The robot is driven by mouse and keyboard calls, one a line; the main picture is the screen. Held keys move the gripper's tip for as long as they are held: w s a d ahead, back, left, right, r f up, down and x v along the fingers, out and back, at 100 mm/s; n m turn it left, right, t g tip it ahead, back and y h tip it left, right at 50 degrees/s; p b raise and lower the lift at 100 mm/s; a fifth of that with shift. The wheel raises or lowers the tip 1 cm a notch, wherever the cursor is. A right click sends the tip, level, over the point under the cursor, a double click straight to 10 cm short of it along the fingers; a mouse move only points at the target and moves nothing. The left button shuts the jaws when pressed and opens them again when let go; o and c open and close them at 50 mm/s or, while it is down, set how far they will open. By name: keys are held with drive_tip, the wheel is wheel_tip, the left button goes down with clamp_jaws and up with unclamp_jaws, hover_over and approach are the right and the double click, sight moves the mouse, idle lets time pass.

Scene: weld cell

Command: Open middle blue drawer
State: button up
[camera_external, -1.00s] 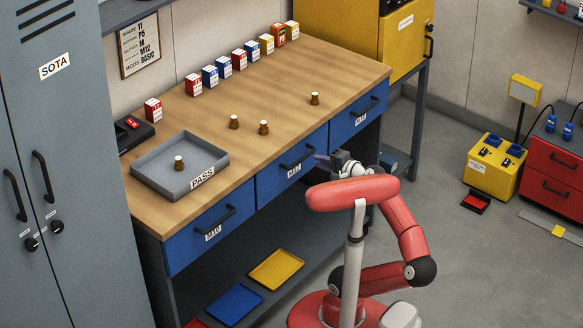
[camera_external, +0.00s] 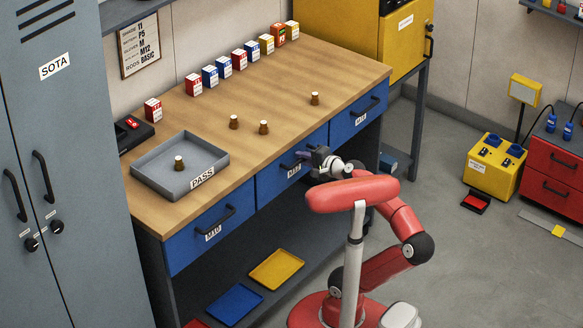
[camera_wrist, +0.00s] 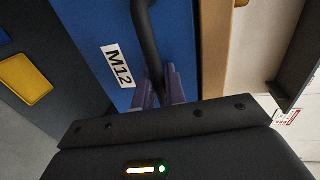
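The middle blue drawer (camera_external: 268,187) is in the workbench front, between two other blue drawers, and looks closed. Its label (camera_wrist: 118,66) reads M12 in the wrist view. Its dark bar handle (camera_wrist: 146,34) runs down towards my gripper in that view. My gripper (camera_wrist: 160,78) has its two purple-grey fingers on either side of the handle's near end. I cannot tell whether they press on it. In the external view my gripper (camera_external: 304,156) is at the drawer front and hides part of the handle.
The left drawer (camera_external: 192,243) and right drawer (camera_external: 372,103) look closed. The benchtop (camera_external: 268,90) above holds a grey PASS tray (camera_external: 150,186), small brown pieces and a row of boxes. A yellow tray (camera_external: 277,269) and blue tray (camera_external: 234,304) lie on the lower shelf.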

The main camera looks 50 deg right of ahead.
clamp_jaws()
drive_tip(key=f+b+v, duration=0.1)
drive_tip(key=f+v, duration=0.1)
drive_tip(key=v, duration=1.1)
drive_tip(key=s+f+b+v, duration=0.1)
drive_tip(key=f+b+v, duration=0.1)
drive_tip(key=v, duration=1.1)
drive_tip(key=shift+s+f, duration=0.45)
drive_tip(key=shift+f, duration=0.3)
drive_tip(key=shift+o, duration=1.5)
unclamp_jaws()
drive_tip(key=shift+s+r, duration=0.1)
drive_tip(key=v, duration=0.7)
drive_tip(key=shift+s+p, duration=0.3)
